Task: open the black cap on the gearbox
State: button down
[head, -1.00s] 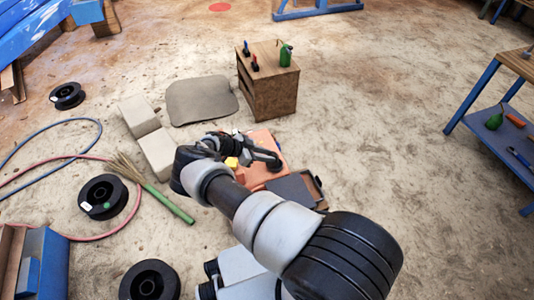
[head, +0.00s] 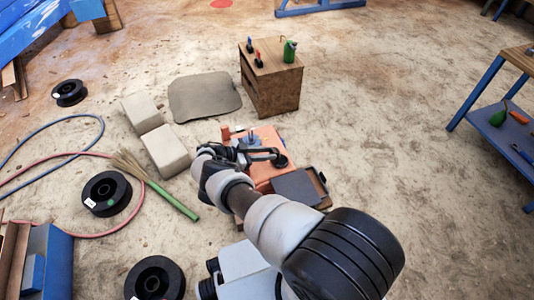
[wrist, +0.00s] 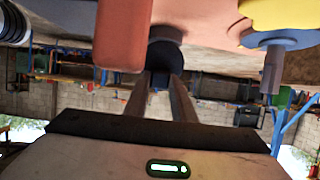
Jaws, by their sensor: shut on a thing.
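The orange gearbox (head: 266,137) sits on the floor beyond my arm in the head view. In the wrist view its pale orange body (wrist: 205,22) fills the upper part. My gripper (wrist: 162,76) reaches up the middle of the wrist view, with its two fingers close together. They are shut on the round black cap (wrist: 167,53), which is against the gearbox body. In the head view my gripper (head: 267,155) lies over the gearbox, and a round black part (head: 281,161) shows by its tips. The fingers' exact contact is partly hidden.
A red-orange post (wrist: 122,35) and a yellow part (wrist: 280,12) flank my gripper closely. A dark tray (head: 297,187) lies right of the gearbox. Floor to the right is clear.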

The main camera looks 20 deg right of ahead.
jog(key=c, duration=1.5)
grip_release()
jog(key=shift+d, duration=0.1)
jog(key=v, duration=1.2)
